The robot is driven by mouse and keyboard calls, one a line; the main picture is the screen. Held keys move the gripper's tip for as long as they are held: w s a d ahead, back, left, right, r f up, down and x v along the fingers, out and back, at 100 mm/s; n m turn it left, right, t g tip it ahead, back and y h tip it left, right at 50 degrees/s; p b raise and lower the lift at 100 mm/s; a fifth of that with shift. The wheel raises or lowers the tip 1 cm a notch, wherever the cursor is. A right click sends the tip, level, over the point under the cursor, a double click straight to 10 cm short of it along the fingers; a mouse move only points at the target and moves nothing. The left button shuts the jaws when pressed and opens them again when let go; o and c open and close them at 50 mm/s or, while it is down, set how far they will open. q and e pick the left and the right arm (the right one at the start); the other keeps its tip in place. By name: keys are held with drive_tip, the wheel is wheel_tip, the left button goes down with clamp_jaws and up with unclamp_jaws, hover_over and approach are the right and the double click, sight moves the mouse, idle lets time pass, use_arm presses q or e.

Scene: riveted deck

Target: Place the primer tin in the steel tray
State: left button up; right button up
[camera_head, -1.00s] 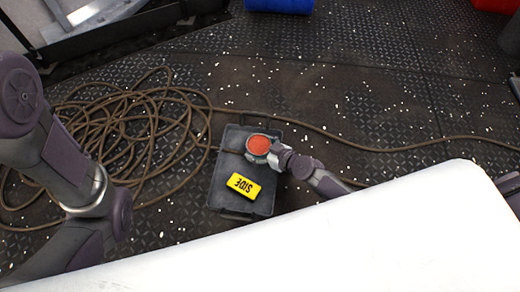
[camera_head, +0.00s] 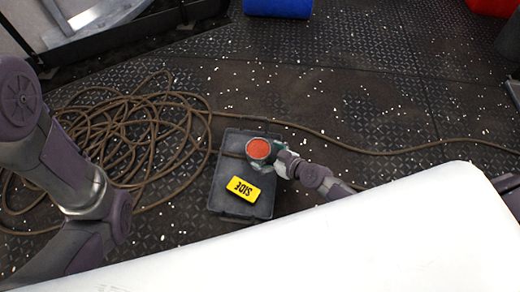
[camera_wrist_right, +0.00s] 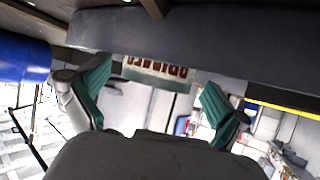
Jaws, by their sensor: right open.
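The primer tin (camera_head: 258,148), with a round orange-red top, stands upright at the upper right of the dark grey steel tray (camera_head: 223,172) in the head view. In the right wrist view, which is upside down, its lettered label (camera_wrist_right: 157,72) shows beyond a grey wall that hides the rest of the tin. My right gripper (camera_head: 277,157) is open at the tin's right side.
A yellow block (camera_head: 243,189) marked SIDE lies in the lower part of the tray. A coiled brown cable (camera_head: 130,130) lies left of the tray, and its loose end runs behind the tin to the right. A white surface (camera_head: 400,230) fills the lower right.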

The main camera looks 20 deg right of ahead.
drive_tip(key=p+v, duration=0.1)
drive_tip(key=v, duration=0.7)
drive_tip(key=shift+s+d+r+p, duration=0.15)
drive_tip(key=shift+s+p, duration=0.1)
drive_tip(key=shift+p, duration=0.15)
